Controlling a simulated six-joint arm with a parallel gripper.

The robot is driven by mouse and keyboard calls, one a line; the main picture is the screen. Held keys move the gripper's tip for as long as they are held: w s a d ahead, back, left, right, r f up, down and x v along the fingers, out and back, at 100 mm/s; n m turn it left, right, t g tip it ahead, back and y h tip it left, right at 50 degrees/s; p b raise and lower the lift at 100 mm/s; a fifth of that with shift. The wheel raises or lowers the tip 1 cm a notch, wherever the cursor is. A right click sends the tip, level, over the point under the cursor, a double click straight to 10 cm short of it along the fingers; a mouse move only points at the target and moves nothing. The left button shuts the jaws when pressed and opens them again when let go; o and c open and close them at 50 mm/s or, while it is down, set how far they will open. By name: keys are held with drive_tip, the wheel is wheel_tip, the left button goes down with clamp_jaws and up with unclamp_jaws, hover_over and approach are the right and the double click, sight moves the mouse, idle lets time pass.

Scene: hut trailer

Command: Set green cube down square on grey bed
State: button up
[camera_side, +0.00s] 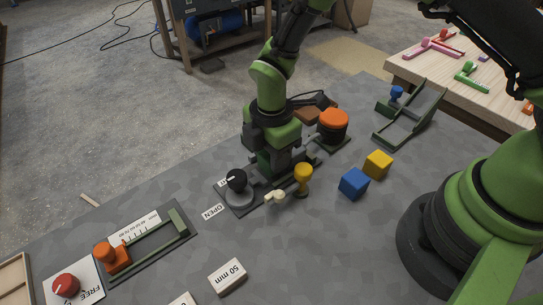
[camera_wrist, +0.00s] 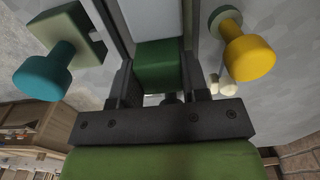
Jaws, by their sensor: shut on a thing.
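In the wrist view the green cube (camera_wrist: 158,65) sits between the two dark fingers of my gripper (camera_wrist: 157,85), which is shut on it. A pale grey flat strip (camera_wrist: 155,18), which looks like the grey bed, shows beyond the cube between two dark rails. In the side view my gripper (camera_side: 272,150) is low over a dark green fixture on the grey table. My own arm and gripper hide most of the cube and bed there. I cannot tell whether the cube touches the bed or how square it sits.
A yellow knob (camera_side: 303,174) and a small cream knob (camera_side: 275,196) stand close in front of my gripper. A black dial (camera_side: 236,181) is at left, an orange-topped cylinder (camera_side: 333,124) at right. Blue (camera_side: 354,183) and yellow (camera_side: 378,164) cubes lie right. A teal knob (camera_wrist: 42,70) shows left.

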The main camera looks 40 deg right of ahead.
drive_tip(key=shift+f, duration=0.65)
drive_tip(key=o, duration=0.7)
drive_tip(key=shift+f, duration=0.1)
